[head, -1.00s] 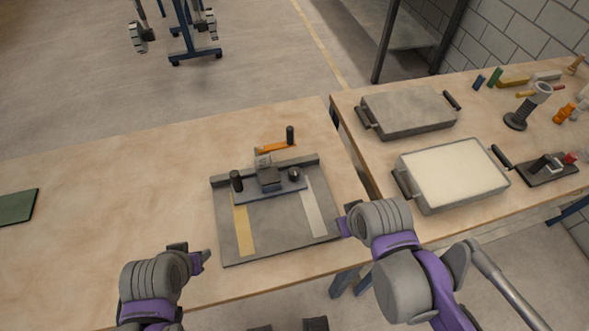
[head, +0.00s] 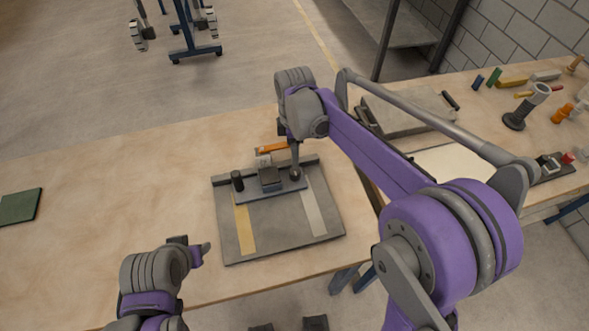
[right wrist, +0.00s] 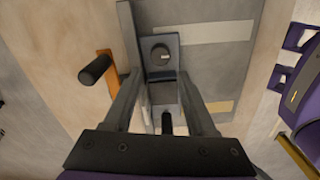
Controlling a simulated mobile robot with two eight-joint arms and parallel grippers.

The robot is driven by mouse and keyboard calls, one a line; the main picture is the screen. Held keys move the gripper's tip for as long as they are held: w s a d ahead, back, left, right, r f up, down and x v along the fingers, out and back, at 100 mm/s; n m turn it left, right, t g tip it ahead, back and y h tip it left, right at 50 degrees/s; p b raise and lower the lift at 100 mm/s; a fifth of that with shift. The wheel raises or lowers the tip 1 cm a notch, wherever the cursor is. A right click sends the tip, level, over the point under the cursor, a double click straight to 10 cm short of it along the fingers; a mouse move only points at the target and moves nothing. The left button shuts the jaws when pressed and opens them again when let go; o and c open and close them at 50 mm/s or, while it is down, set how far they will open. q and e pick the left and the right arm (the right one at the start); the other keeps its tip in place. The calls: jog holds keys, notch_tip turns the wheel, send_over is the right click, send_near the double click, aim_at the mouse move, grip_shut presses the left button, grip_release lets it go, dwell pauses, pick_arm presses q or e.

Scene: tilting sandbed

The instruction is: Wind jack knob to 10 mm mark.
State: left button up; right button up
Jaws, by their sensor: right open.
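A grey sandbed plate (head: 285,228) lies on the left bench with a dark slide bar across its back part. On the bar are a round dark knob (head: 296,174), a raised middle block (head: 269,179) and a black upright post (head: 237,181). I cannot tell which is the jack knob, and no mm scale is readable. My right gripper (head: 295,168) points down over the knob end. In the right wrist view its open fingers (right wrist: 160,76) straddle the bar near the round knob (right wrist: 160,52), with nothing clearly held. My left gripper (head: 197,254) hovers at the front edge, its jaw opening unclear.
An orange bar (head: 270,149) with a black handle (right wrist: 95,70) lies behind the plate. Yellow (head: 244,228) and pale strips (head: 314,213) run along the plate. My right arm covers part of the right bench's trays. A green mat (head: 19,206) lies far left; bench between is clear.

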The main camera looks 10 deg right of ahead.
aim_at(294, 171)
notch_tip(294, 171, down, 9)
jog(key=shift+f, duration=0.1)
jog(key=shift+c, duration=0.4)
grip_shut()
